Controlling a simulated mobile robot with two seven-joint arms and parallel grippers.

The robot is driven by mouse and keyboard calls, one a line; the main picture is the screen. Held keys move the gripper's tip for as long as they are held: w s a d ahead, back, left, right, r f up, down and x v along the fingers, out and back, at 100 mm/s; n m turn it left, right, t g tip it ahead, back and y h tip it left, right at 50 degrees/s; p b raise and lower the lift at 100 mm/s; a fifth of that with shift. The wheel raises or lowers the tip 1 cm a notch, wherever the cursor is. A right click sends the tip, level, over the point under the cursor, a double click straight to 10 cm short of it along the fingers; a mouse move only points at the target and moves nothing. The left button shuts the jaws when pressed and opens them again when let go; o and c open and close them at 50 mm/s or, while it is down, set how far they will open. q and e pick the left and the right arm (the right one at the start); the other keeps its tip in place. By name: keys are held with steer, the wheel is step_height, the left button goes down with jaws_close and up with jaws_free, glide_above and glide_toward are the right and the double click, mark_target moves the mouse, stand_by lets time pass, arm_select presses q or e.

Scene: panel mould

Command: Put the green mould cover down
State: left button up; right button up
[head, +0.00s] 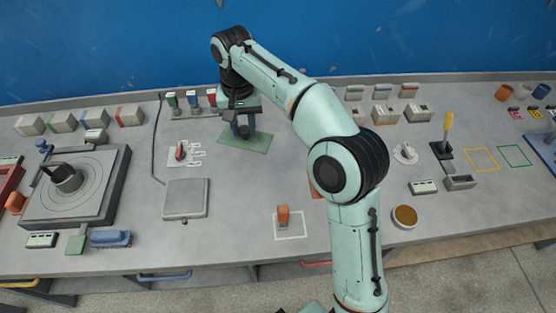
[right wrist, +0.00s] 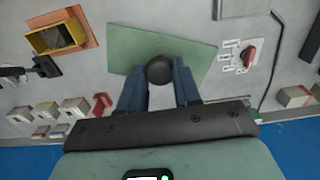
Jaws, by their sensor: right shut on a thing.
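The green mould cover (head: 232,141) is a flat green plate at the back of the bench, left of centre in the head view. The right wrist view shows its green face (right wrist: 190,52) and a dark round knob (right wrist: 159,72) over its middle. My right gripper (head: 243,131) points down above the plate; its blue fingers (right wrist: 159,88) are shut on the knob, one on each side. The plate looks level and low over the bench; I cannot tell whether it touches. My left gripper is not in view.
A yellow frame (right wrist: 80,28) sits on an orange mat in the wrist view. A red-handled switch (head: 181,151) and a grey square plate (head: 186,198) lie left of the cover. Small coloured pots (head: 192,101) stand behind it. Bare bench lies in front.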

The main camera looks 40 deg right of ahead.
mark_target(245, 138)
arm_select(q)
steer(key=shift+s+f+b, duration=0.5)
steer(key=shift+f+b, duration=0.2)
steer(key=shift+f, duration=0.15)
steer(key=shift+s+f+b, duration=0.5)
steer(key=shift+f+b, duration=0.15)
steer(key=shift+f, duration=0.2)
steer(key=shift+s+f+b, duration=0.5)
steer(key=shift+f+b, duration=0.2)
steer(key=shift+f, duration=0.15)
arm_select(e)
steer(key=shift+f, duration=9.85)
steer(key=shift+f, duration=0.25)
steer(key=o, duration=1.1)
steer(key=shift+c, duration=0.2)
steer(key=shift+r, duration=0.15)
step_height(245, 138, up, 12)
steer(key=shift+r+p, duration=0.1)
steer(key=shift+p, duration=0.95)
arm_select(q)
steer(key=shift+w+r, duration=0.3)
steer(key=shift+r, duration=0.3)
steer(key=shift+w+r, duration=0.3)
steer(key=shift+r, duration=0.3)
